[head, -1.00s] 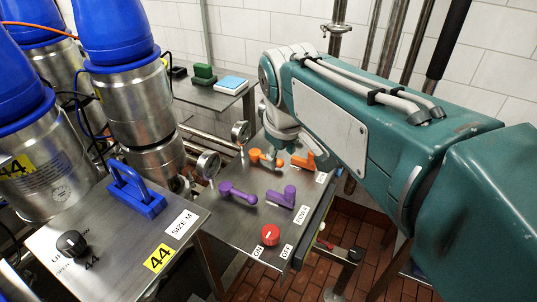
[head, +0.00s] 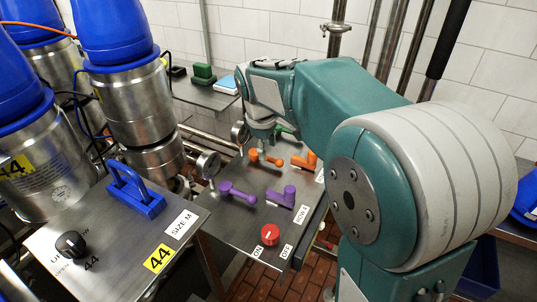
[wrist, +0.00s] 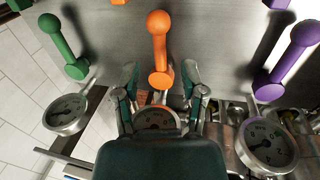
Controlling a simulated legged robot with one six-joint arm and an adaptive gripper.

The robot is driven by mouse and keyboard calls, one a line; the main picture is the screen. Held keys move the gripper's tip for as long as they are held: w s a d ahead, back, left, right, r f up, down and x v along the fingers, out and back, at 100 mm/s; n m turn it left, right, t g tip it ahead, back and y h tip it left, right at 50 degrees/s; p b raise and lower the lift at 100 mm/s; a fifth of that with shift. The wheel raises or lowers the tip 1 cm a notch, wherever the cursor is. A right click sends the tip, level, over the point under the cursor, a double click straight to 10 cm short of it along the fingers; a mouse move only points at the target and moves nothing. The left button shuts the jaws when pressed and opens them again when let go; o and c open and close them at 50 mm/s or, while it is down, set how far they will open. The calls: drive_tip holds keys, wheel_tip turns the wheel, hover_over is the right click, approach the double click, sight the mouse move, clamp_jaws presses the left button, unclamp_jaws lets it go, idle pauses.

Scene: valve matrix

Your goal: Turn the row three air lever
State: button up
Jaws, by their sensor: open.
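Two orange levers stand in one row on the metal panel (head: 240,214). The left one, a ball-ended lever (head: 268,158), also shows in the wrist view (wrist: 160,50), its ball away from my gripper and its pivot end close by. The right orange lever (head: 305,162) has a blockier handle. My gripper (wrist: 160,76) is open, with a finger on each side of the ball-ended lever's pivot end. No grip shows; contact cannot be told. In the head view my wrist hangs just behind this lever, and the fingers are largely hidden.
Purple levers (head: 238,193) stand in the nearer row, marked by a row label (head: 301,214). A green lever (wrist: 64,46) is on the other side. Gauges (head: 207,164) line the panel's left edge. A red knob (head: 270,234) sits at the front.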

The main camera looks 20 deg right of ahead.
sight(269, 158)
drive_tip(key=shift+w+d+f, duration=0.1)
drive_tip(key=shift+d+f, duration=0.05)
drive_tip(key=shift+f, duration=0.65)
drive_tip(key=shift+w+d+f, duration=0.1)
drive_tip(key=shift+f, duration=0.7)
clamp_jaws()
